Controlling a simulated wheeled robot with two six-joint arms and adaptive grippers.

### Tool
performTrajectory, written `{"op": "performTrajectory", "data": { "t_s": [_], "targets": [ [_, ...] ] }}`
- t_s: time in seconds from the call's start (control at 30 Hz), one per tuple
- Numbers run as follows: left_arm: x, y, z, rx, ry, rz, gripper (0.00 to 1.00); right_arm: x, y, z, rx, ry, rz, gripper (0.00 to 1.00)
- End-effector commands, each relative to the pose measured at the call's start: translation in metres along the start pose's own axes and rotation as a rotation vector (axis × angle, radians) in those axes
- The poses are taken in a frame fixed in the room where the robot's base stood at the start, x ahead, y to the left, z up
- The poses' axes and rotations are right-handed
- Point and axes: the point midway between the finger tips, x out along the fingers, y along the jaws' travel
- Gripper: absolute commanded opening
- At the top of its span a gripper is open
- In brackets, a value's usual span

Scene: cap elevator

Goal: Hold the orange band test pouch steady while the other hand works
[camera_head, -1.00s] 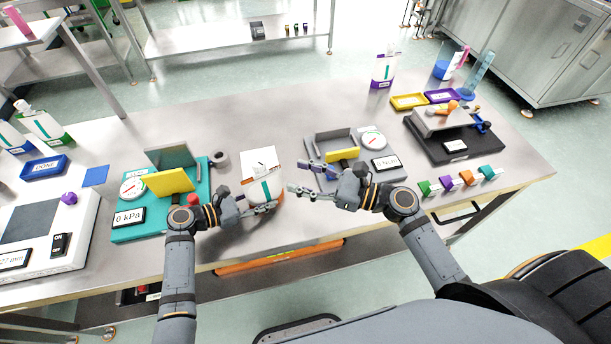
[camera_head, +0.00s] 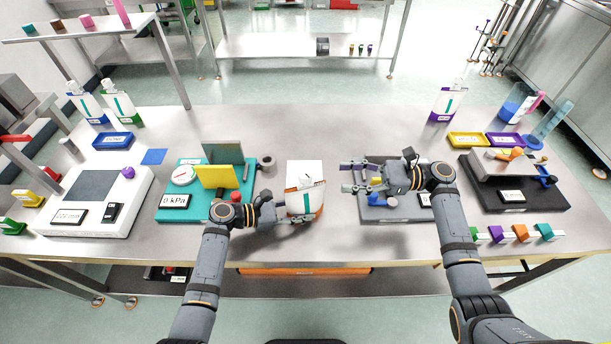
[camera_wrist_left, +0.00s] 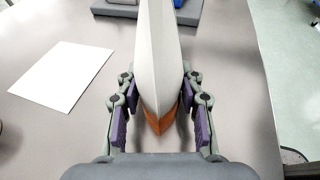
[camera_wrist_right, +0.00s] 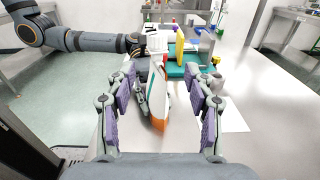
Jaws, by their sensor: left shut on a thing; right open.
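The orange band test pouch (camera_head: 302,204) is white with a teal stripe and an orange lower band. It is upright near the table's front edge. My left gripper (camera_head: 299,219) is shut on the pouch at its low front side. The left wrist view shows the pouch (camera_wrist_left: 159,60) edge-on between the fingers, its orange band (camera_wrist_left: 160,119) lowest. My right gripper (camera_head: 352,178) is open and empty, to the right of the pouch. In the right wrist view the pouch (camera_wrist_right: 157,95) lies ahead between the open fingers, apart from them, with my left gripper beside it.
A white sheet (camera_head: 304,170) lies behind the pouch. A teal pressure device (camera_head: 171,199) with a yellow plate stands left, and a grey device (camera_head: 385,212) lies under my right gripper. A grey ring (camera_head: 267,163) stands near the teal device.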

Motion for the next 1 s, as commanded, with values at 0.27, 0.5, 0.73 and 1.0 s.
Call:
{"op": "performTrajectory", "data": {
  "t_s": [0.27,0.5,0.73,1.0],
  "targets": [
    [0.0,-0.001,-0.001,-0.002,0.002,-0.002,0.2,-0.001,-0.002,0.007,-0.001,-0.01,0.071,0.53],
    [0.0,-0.001,-0.001,-0.002,0.002,-0.002,0.2,0.037,0.001,0.008,-0.001,-0.015,0.071,0.53],
    [0.0,-0.001,-0.001,-0.002,0.002,-0.002,0.2,0.088,0.004,0.009,-0.002,-0.014,0.069,0.53],
    [0.0,-0.001,-0.001,-0.002,0.002,-0.001,0.2,0.116,0.006,0.008,-0.001,-0.01,0.067,0.53]
  ]
}}
